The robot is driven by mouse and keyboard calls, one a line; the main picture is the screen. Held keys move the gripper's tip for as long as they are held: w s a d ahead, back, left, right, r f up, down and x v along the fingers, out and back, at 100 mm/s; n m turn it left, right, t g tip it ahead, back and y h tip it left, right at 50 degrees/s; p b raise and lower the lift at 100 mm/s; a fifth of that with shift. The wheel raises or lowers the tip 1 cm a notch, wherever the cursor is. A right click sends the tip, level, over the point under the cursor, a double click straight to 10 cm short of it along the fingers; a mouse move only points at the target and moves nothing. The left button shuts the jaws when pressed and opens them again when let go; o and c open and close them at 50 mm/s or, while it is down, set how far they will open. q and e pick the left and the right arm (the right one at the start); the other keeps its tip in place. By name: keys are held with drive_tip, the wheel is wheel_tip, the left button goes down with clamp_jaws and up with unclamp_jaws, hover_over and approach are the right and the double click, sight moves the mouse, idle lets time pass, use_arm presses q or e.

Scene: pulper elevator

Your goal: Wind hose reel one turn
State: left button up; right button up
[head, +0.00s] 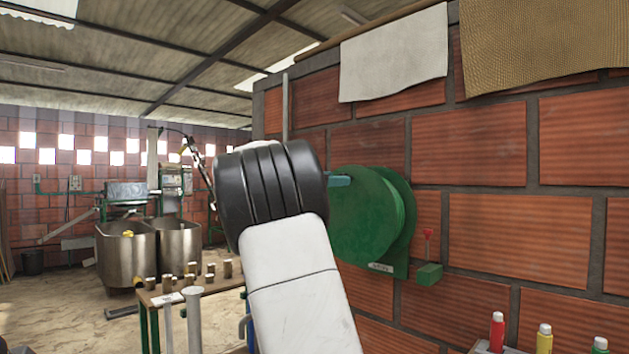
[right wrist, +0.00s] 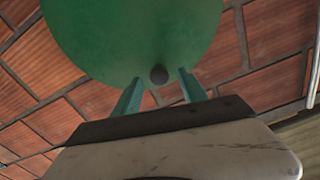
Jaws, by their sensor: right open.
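The hose reel is a green round drum (head: 365,215) mounted on the brick wall, right of centre in the head view. Its green face (right wrist: 130,35) fills the top of the right wrist view. A dark round knob (right wrist: 159,74) stands on that face near its lower edge. My right gripper (right wrist: 160,78) is open, with one teal finger on each side of the knob and gaps visible on both sides. In the head view, my arm hides most of this gripper (head: 340,180) and the knob. My left gripper is not in view.
A green box with a red handle (head: 428,274) sits on the wall right of the reel. Several bottles (head: 497,330) stand at lower right. A table with small brown cylinders (head: 209,277) and metal tanks (head: 125,255) are at left. Cloths (head: 393,58) hang above.

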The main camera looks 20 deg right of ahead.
drive_tip(key=x, duration=0.4)
clamp_jaws()
idle(1.4)
